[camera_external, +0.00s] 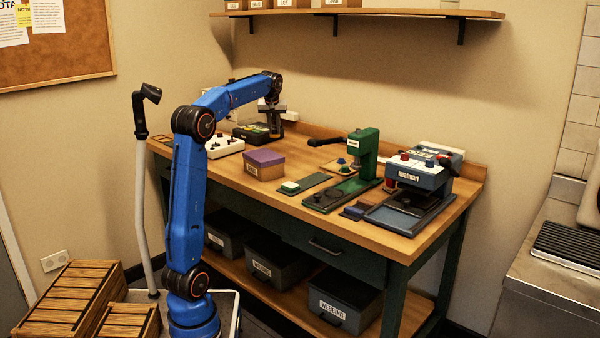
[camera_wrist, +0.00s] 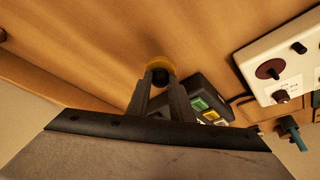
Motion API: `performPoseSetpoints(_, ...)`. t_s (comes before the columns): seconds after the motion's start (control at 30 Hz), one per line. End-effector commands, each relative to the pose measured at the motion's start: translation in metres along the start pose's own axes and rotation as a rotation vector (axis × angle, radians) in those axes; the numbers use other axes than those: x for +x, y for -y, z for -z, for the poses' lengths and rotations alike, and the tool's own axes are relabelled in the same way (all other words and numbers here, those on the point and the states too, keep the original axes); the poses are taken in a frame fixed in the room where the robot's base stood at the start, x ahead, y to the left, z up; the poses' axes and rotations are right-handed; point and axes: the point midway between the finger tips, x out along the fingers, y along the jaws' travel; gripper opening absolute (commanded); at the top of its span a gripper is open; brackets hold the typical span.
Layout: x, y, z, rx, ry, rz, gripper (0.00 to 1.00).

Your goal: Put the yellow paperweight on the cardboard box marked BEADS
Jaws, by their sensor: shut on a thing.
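The yellow paperweight (camera_wrist: 160,61) shows in the wrist view as a yellow disc with a dark knob, between my fingertips. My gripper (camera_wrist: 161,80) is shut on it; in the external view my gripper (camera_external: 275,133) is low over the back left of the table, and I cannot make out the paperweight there. I cannot tell whether it touches the table. A small cardboard box (camera_external: 265,172) with a purple top stands on the table, right of and nearer than my gripper. Its label is too small to read, so I cannot confirm BEADS.
A dark device with green and yellow keys (camera_wrist: 205,105) lies close beside my gripper. A white knob panel (camera_external: 224,146) is nearby. A green press (camera_external: 366,156) and a blue heat press (camera_external: 424,170) stand farther right. A wall shelf (camera_external: 390,13) holds labelled boxes above.

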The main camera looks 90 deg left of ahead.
Motion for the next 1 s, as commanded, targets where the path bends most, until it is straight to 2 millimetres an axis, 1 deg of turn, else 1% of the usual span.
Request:
performPoseSetpoints(0.07,-0.004,0.000,-0.002,0.002,-0.002,-0.002,0.00)
performPoseSetpoints(0.17,-0.015,-0.003,-0.011,0.012,-0.004,-0.007,0.00)
performPoseSetpoints(0.27,-0.037,-0.008,-0.028,0.033,-0.004,-0.015,0.00)
performPoseSetpoints(0.47,-0.095,-0.015,-0.080,0.090,-0.006,-0.040,0.00)
performPoseSetpoints(0.7,-0.158,-0.012,-0.147,0.160,-0.005,-0.068,0.00)
performPoseSetpoints(0.9,-0.199,-0.003,-0.196,0.212,-0.004,-0.090,0.00)
performPoseSetpoints(1.0,-0.211,0.002,-0.214,0.231,-0.002,-0.097,0.00)
